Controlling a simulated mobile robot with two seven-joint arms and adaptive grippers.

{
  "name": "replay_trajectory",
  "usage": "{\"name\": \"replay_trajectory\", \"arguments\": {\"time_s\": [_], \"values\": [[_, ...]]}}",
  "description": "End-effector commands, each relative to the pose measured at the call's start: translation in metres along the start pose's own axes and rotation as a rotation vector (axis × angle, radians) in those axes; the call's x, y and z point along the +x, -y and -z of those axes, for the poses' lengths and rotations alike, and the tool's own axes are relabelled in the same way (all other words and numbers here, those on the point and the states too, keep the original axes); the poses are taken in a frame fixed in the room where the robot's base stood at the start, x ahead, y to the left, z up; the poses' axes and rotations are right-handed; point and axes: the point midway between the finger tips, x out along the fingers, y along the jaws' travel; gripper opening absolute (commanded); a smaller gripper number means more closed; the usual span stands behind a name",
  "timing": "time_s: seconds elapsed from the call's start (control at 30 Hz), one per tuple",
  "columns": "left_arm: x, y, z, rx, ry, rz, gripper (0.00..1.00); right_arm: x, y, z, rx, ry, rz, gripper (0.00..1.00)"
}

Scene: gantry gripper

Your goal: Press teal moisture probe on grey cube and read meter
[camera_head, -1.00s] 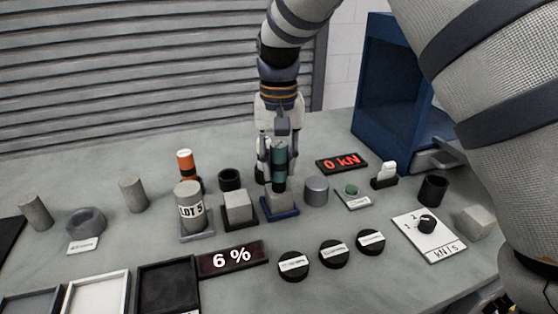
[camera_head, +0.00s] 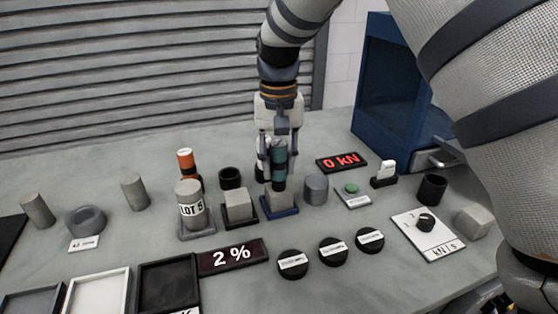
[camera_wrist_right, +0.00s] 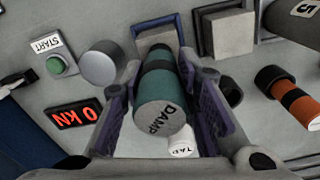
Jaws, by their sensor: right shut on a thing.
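My right gripper (camera_head: 278,158) is shut on the teal moisture probe (camera_head: 279,163), which stands upright with a black band. The wrist view shows its end marked DAMP (camera_wrist_right: 160,119) between my fingers. The probe is over the grey cube (camera_head: 281,202) in the blue-rimmed tray (camera_head: 281,213); its lower end appears to touch the cube's top, though the contact is partly hidden. The meter (camera_head: 232,257) reads 2 %. My left gripper is not in view.
Another grey cube (camera_head: 238,206) and a LOT 5 cylinder (camera_head: 189,205) stand left of the probe. A 0 kN display (camera_head: 341,161), green START button (camera_head: 351,188) and blue machine (camera_head: 391,90) are to the right. Black labelled discs (camera_head: 333,251) lie in front.

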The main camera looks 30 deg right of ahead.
Motion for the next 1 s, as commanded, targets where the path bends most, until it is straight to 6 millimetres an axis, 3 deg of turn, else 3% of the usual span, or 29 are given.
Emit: {"name": "replay_trajectory", "arguments": {"time_s": [0.2, 0.8, 1.0], "values": [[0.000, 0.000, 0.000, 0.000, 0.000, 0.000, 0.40, 0.000, 0.000, -0.001, 0.000, 0.003, -0.001, 0.00], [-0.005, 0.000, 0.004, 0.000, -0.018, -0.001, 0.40, -0.062, 0.000, 0.000, 0.000, 0.000, 0.000, 0.00], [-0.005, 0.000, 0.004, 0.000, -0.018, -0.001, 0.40, -0.070, 0.000, 0.000, 0.000, 0.001, -0.001, 0.00]]}}
